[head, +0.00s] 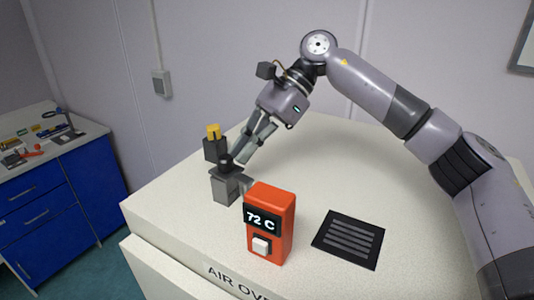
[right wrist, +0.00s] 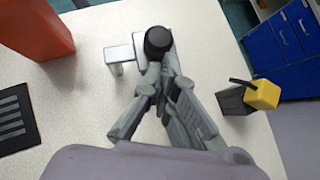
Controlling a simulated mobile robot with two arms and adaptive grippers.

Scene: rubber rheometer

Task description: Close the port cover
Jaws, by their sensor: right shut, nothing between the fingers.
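A grey metal block (head: 227,188) with a flat top plate and a black knob (head: 226,160) stands on the white oven top. It looks like the port and its cover, but I cannot tell how far the cover is open. In the right wrist view the knob (right wrist: 158,41) is just beyond my fingertips, beside a pale metal part (right wrist: 121,52). My right gripper (head: 241,158) is shut and empty, its tips low beside the knob; I cannot tell whether they touch it. It also shows in the right wrist view (right wrist: 158,76). My left gripper is not in view.
A dark block with a yellow top (head: 213,132) stands behind the port. A red unit reading 72 C (head: 270,225) stands in front, with a black slotted vent (head: 349,239) to its right. The oven top (head: 330,160) behind the vent is clear. A blue cabinet (head: 60,220) stands at left.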

